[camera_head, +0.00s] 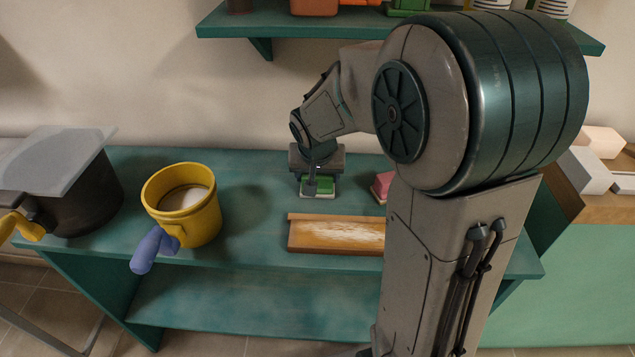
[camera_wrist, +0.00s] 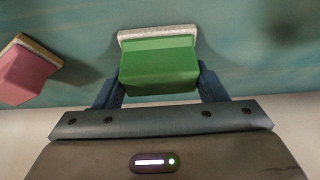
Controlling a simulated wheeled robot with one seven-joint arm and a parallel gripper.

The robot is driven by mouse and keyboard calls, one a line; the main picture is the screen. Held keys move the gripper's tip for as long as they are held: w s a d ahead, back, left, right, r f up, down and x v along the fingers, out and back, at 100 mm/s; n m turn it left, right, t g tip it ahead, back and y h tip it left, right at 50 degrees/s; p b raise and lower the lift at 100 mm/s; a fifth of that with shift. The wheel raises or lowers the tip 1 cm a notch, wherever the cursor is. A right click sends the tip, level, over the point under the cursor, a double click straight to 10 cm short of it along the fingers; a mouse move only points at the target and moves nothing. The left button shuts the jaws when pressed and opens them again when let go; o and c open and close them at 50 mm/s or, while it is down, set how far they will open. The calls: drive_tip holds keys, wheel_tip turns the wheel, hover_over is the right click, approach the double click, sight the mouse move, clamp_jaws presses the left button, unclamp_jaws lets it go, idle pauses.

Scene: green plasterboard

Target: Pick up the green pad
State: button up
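The green pad (camera_wrist: 158,66) has a green top and a pale, whitish base. In the wrist view it lies between the two fingers of my gripper (camera_wrist: 160,84), one at each side. No clear gap shows between fingers and pad, but I cannot tell whether they grip it. In the head view my gripper (camera_head: 317,176) points down over the green pad (camera_head: 322,186) at the back of the teal table. The pad appears at table level. One finger partly covers it there, and the other fingertip is hidden.
A pink pad (camera_wrist: 26,72) lies to the left in the wrist view. In the head view, a wooden tray (camera_head: 300,218) with white residue is in front of my gripper. A yellow pot (camera_head: 197,222) stands left on the teal table (camera_head: 260,200). A shelf (camera_head: 330,27) hangs above.

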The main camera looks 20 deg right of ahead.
drive_tip(key=shift+c, duration=0.7)
drive_tip(key=shift+r, duration=0.1)
drive_tip(key=shift+r, duration=0.55)
drive_tip(key=r, duration=0.2)
drive_tip(key=d+r, duration=0.1)
drive_tip(key=shift+s+r+p, duration=0.25)
drive_tip(key=shift+r+p, duration=0.1)
drive_tip(key=s+d+r, duration=0.2)
drive_tip(key=d, duration=0.1)
drive_tip(key=s+d+r, duration=0.4)
drive_tip(key=d, duration=0.1)
drive_tip(key=shift+s+d+p, duration=0.1)
drive_tip(key=shift+d+p, duration=0.2)
drive_tip(key=shift+o, duration=0.8)
